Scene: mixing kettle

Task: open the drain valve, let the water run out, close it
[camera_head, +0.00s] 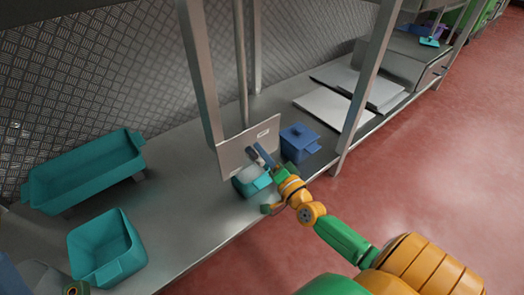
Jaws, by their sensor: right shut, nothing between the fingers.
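My right gripper (261,156) reaches in from the lower right on its orange and green arm. It is shut and empty, in front of a flat pale panel (236,150) with a small label. A small teal container (243,188) stands on the metal surface just below and behind the gripper, with something whitish at its top. The gripper and wrist partly cover this container. I cannot make out a drain valve, a kettle or running water.
A blue lidded box (300,143) stands close to the right of the gripper. Metal posts (366,85) rise from the steel shelf (185,205). A long teal tray (85,172) and a teal bin (105,248) stand at the left. The red floor (440,160) is clear at the right.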

